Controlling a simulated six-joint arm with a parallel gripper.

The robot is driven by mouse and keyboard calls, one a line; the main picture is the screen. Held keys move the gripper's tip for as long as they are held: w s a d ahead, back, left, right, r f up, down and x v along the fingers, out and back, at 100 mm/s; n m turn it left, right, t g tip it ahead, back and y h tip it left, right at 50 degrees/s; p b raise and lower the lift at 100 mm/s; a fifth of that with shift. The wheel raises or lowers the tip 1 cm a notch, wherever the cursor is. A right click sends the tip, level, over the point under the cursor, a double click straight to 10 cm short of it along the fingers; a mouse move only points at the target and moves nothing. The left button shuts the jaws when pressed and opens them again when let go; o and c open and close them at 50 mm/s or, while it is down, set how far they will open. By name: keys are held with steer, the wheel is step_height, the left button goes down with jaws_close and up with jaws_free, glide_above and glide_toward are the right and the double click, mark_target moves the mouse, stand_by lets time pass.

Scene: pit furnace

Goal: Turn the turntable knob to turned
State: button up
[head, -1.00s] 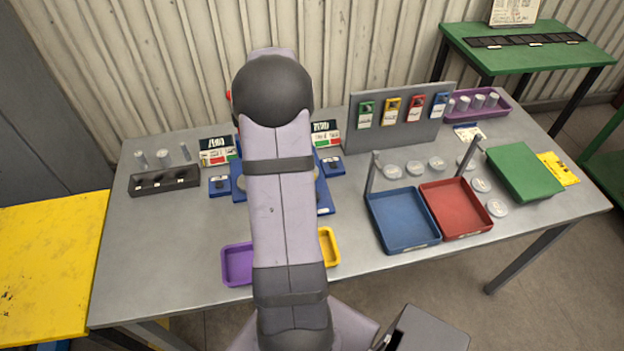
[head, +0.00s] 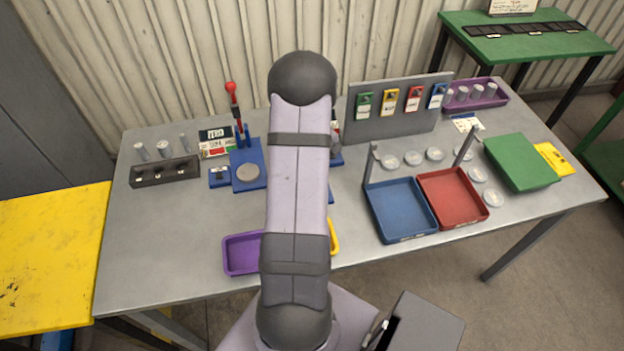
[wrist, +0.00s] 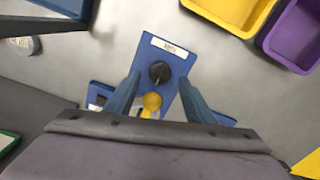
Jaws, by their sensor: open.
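In the wrist view a black round knob (wrist: 159,72) sits on a blue plate with a white label (wrist: 170,47), whose lettering I cannot read surely. My gripper (wrist: 160,79) is open, one finger on each side of the knob in the picture. I see no contact, and cannot tell how far above the plate the fingertips are. A yellow round part (wrist: 152,101) shows between the fingers, nearer the palm. In the head view my arm hides this plate and my gripper. A blue base with a grey disc (head: 248,172) shows left of my arm, beside a small blue knob box (head: 219,177).
A red-topped lever (head: 232,90) stands at the back behind the disc. A purple tray (head: 241,254) and a partly hidden yellow tray (head: 334,238) lie at the front edge. Blue (head: 402,210) and red (head: 452,198) trays lie to the right, below a grey tag panel (head: 398,112).

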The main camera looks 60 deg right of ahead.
steer(key=shift+f+p, duration=0.5)
steer(key=shift+f, duration=1.3)
steer(key=c, duration=1.1)
